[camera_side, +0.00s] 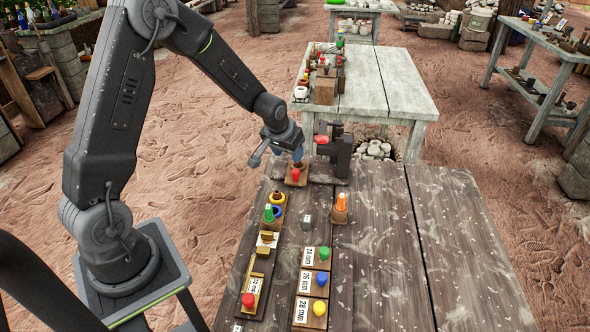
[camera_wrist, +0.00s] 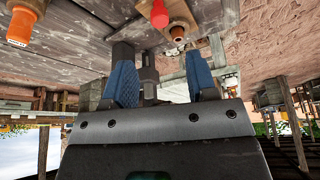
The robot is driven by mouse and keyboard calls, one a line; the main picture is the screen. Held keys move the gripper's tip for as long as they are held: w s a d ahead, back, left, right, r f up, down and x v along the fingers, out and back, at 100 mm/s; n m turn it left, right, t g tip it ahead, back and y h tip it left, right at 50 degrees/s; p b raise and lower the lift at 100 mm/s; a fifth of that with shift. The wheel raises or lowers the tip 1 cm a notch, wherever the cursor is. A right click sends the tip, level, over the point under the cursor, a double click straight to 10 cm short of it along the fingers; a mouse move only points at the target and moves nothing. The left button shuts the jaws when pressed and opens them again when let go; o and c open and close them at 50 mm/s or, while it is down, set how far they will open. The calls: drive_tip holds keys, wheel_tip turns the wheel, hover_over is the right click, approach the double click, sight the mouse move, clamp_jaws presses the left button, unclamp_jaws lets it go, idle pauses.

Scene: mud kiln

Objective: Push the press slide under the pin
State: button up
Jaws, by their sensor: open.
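The press (camera_side: 341,152) is a dark grey upright frame with a red-tipped part on its left, at the far edge of the dark plank table. It also shows in the wrist view (camera_wrist: 147,74), between and beyond my fingers. The slide appears to be the wooden block with a red knob (camera_side: 296,175), left of the press. In the wrist view the red knob (camera_wrist: 160,14) is at the top edge, with a round copper-coloured piece beside it. My gripper (camera_side: 297,157) is just above and behind the knob. Its blue fingers (camera_wrist: 162,84) are apart and empty. The pin's tip is not clear.
Several labelled blocks with coloured knobs (camera_side: 312,282) and a wooden holder (camera_side: 256,285) lie nearer. The table's right side (camera_side: 430,240) is clear. A paler table (camera_side: 385,85) stands behind.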

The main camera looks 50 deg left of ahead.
sight(296, 171)
drive_tip(key=x, duration=0.9)
drive_tip(key=shift+w+f, duration=0.15)
drive_tip(key=shift+f, duration=0.25)
clamp_jaws()
